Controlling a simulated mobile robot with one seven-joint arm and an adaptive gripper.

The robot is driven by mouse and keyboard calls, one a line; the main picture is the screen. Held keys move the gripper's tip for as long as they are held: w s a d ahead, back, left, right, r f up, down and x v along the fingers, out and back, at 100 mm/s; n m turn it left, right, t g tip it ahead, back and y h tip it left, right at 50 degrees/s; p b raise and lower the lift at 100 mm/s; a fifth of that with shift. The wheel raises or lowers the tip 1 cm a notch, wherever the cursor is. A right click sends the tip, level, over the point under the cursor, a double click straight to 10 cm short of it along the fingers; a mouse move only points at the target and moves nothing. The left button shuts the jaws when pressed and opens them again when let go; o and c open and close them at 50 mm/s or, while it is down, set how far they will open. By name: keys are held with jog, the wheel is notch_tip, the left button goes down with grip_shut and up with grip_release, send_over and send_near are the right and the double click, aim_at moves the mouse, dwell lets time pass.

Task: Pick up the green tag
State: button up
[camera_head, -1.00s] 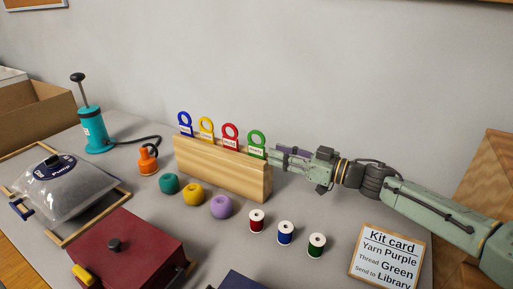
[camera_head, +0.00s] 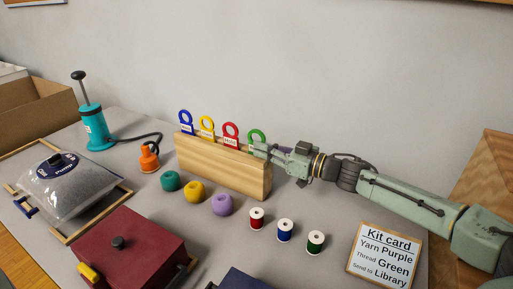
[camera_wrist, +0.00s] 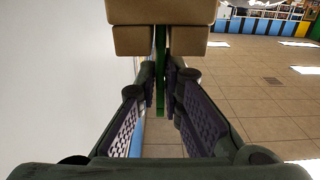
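The green tag (camera_head: 257,135) is a ring with a label below, standing at the right end of the wooden rack (camera_head: 222,167). My gripper (camera_head: 259,149) is at it from the right, and its fingers cover the tag's lower part in the head view. In the wrist view the tag (camera_wrist: 160,70) shows edge-on as a thin green strip between my two purple-padded fingers (camera_wrist: 160,105). Small gaps show between the strip and the pads, so the fingers appear open around it. The tan rack is at the top of that view, with the tag in its slot.
Red (camera_head: 231,130), yellow (camera_head: 207,124) and blue (camera_head: 186,119) tags stand left in the same rack. Yarn balls (camera_head: 195,191) and thread spools (camera_head: 285,230) are in front. A kit card (camera_head: 384,255) lies at right. The wall is close behind.

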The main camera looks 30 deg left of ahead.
aim_at(265, 132)
grip_shut()
notch_tip(265, 132, up, 10)
jog(key=shift+r+b, duration=0.1)
jog(key=shift+b, duration=0.7)
dwell(0.5)
